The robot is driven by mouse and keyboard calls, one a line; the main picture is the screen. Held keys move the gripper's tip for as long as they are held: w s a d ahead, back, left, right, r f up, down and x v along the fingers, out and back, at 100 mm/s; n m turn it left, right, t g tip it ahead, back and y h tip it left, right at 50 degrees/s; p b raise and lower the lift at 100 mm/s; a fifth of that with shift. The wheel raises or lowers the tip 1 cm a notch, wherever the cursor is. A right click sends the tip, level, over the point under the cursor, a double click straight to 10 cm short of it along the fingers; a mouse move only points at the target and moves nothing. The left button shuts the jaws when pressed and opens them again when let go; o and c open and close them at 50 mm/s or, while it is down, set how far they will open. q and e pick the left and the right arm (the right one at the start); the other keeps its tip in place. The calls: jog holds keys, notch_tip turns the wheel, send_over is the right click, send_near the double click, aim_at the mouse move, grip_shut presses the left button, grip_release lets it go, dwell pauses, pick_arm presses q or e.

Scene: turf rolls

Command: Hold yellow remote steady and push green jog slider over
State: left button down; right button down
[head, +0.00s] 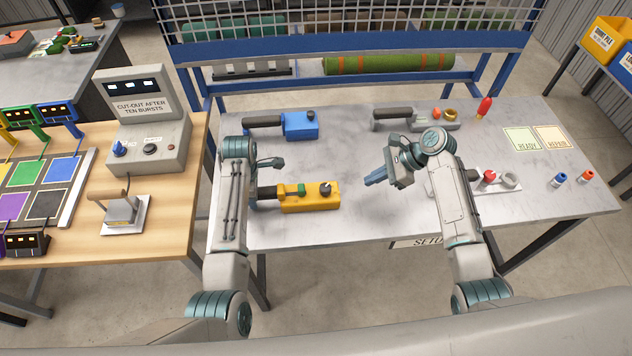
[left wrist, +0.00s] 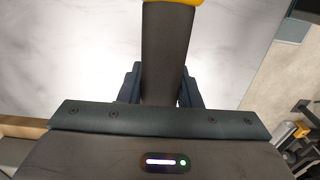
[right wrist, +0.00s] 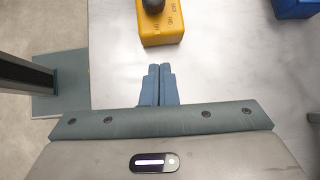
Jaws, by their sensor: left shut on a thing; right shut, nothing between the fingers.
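The yellow remote (head: 322,198) lies on the grey table, its dark handle (head: 267,192) pointing left. The green jog slider (head: 301,188) sits on its top, left of a black knob (head: 325,188). My left gripper (left wrist: 160,85) is shut around the dark handle (left wrist: 165,45); the yellow body (left wrist: 178,2) just shows at the top of the left wrist view. My right gripper (head: 375,179) is shut and empty, to the right of the remote and apart from it. In the right wrist view its fingertips (right wrist: 159,70) point at the remote's end (right wrist: 162,32); the slider is hidden there.
A blue remote (head: 300,125) lies behind the yellow one, and a grey one (head: 433,122) lies back right. A tray (head: 510,182) with a red-topped part is partly behind my right arm. Bare tabletop lies between the yellow remote and my right gripper.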

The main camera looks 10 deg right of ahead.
jog(key=g, duration=0.1)
send_near(301, 190)
jog(key=d+r, duration=0.1)
jog(key=d, duration=0.4)
jog(key=shift+w+a+y, duration=0.15)
jog(key=shift+w+y, duration=0.25)
jog(key=shift+w, duration=0.1)
jog(key=x, duration=1)
jog(key=shift+a, duration=1.6)
pick_arm(q)
jog(key=shift+d, duration=0.15)
